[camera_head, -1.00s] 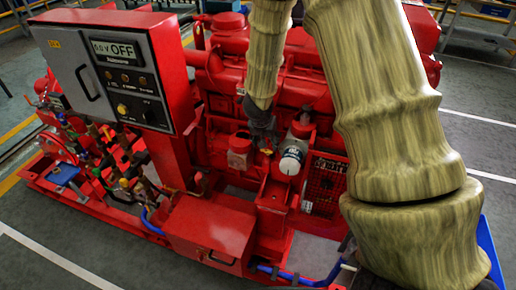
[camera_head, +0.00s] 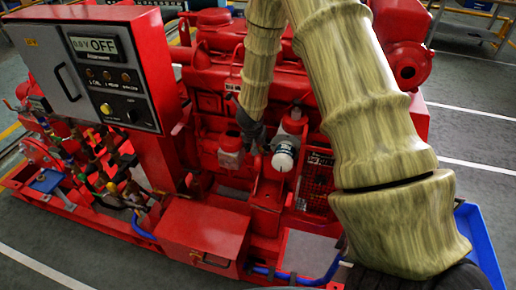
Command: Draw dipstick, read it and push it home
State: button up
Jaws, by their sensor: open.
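The red diesel engine (camera_head: 205,85) fills the middle of the head view. My gripper (camera_head: 254,147) is at the engine's near side, pointing down, dark grey and small in the picture. It is open. Its fingers are just left of a white-and-dark cylindrical canister (camera_head: 284,154), which looks like a filter. I cannot make out the dipstick; the area around my fingertips is small and partly hidden by the gripper. I cannot tell whether the fingers touch anything.
A grey control panel (camera_head: 85,75) reading OFF stands at the left. Valves and pipes (camera_head: 100,165) lie below it. A red box (camera_head: 203,232) and a blue hose (camera_head: 300,280) are in front. A blue tray (camera_head: 482,245) is at the right. Floor is clear behind right.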

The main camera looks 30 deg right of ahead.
jog(key=shift+w+d+f, duration=0.1)
jog(key=shift+d+f, duration=0.05)
jog(key=shift+f, duration=0.1)
jog(key=c, duration=1.2)
jog(key=s+a+r+p, duration=0.4)
jog(key=a+r+p, duration=0.1)
jog(key=r+p, duration=0.2)
jog(key=shift+s+r+p, duration=0.2)
jog(key=shift+r+p, duration=0.1)
jog(key=shift+r, duration=0.55)
jog(key=o, duration=1.2)
